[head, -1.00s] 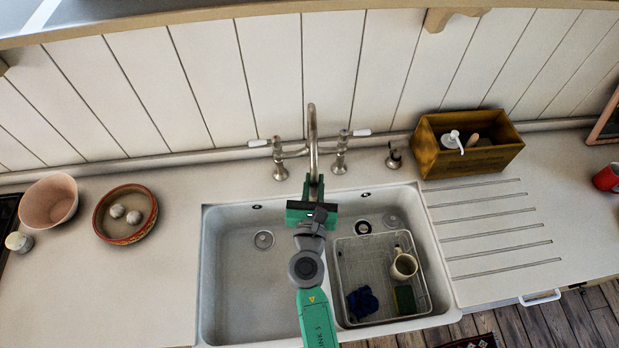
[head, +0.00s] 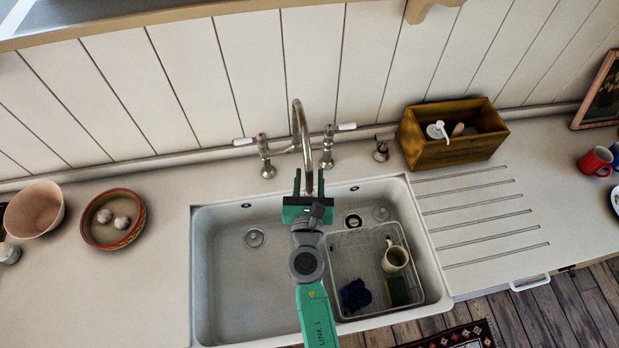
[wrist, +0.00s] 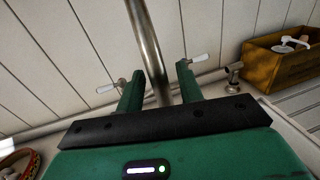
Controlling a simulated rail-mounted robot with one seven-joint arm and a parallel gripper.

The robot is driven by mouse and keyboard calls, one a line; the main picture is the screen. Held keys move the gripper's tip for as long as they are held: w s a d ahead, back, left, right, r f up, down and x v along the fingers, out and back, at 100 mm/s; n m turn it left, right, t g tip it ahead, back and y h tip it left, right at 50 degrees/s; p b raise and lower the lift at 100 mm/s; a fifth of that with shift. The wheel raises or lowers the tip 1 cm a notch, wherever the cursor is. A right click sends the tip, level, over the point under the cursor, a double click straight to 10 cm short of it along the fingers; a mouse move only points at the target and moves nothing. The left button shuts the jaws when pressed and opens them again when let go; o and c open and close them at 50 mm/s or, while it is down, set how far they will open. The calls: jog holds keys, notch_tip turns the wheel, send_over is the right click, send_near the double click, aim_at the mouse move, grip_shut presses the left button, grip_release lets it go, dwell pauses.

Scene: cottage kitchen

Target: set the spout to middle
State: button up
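The spout (head: 296,125) is a tall curved metal pipe rising between two white-handled taps at the back of the sink (head: 215,300). Its end hangs over the sink, near the divide between the bare left part and the part with the rack. My gripper (head: 309,180) is at the hanging end of the spout, with its green fingers apart. In the wrist view the spout (wrist: 148,50) passes between the two fingers of my gripper (wrist: 160,90), with gaps showing on both sides. Whether a finger touches it lower down is hidden.
A wire rack (head: 345,240) with a cream mug (head: 395,257) and a blue cloth (head: 355,296) stands in the sink's right part. The left tap handle (head: 243,141) and right tap handle (head: 346,127) flank the spout. A wooden box (head: 455,150) stands at the right.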

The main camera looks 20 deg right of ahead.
jog(key=v, duration=0.7)
jog(key=shift+s, duration=0.35)
jog(key=shift+a, duration=0.15)
jog(key=w+a+r+m+t+h+p, duration=0.1)
jog(key=w+r+m+t+h, duration=0.15)
jog(key=r+m, duration=2.1)
jog(key=s+a+r+m+t+y, duration=0.2)
jog(key=s+a+r+y, duration=0.1)
jog(key=r, duration=0.7)
jog(key=s+a+r+m+t+y, duration=0.2)
jog(key=s+a+r+m+y, duration=0.1)
jog(key=r, duration=0.8)
jog(key=s+a+r+m+t+y+p, duration=0.1)
jog(key=s+a+r+y, duration=0.3)
jog(key=r, duration=0.7)
jog(key=s+a+m+t, duration=0.1)
jog(key=a, duration=0.1)
jog(key=shift+a, duration=0.35)
